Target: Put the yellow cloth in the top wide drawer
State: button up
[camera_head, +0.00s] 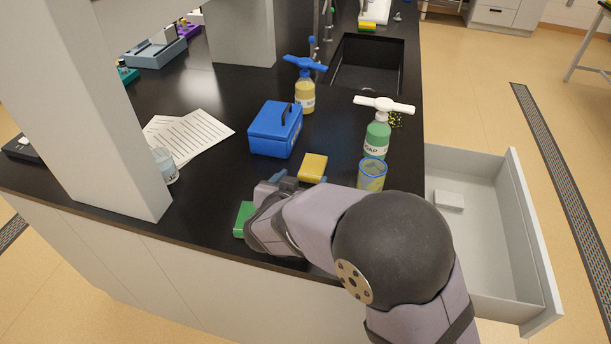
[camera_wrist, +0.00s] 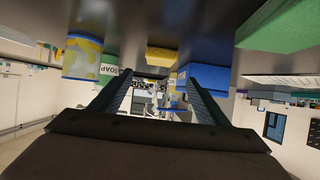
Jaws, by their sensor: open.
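The yellow cloth (camera_head: 313,167) looks like a small folded block lying flat on the black counter, just in front of the blue box. It also shows in the wrist view (camera_wrist: 162,57), beyond and between my fingertips. My gripper (camera_wrist: 158,82) is open and empty, low over the counter. In the head view, it is mostly hidden by my own arm, close to the cloth's near left side. An open wide drawer (camera_head: 520,235) sticks out from the counter's right side, with a small white block (camera_head: 449,201) inside.
A blue-rimmed cup (camera_head: 372,176) and a green soap bottle (camera_head: 377,138) stand right of the cloth. The blue box (camera_head: 275,130) and a yellow bottle (camera_head: 305,95) are behind it. A green block (camera_head: 243,218) lies left of my gripper. A grey column (camera_head: 110,110) rises at left.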

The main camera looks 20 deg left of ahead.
jog(key=shift+o, duration=0.5)
jog(key=shift+s+r, duration=0.25)
jog(key=shift+s, duration=0.3)
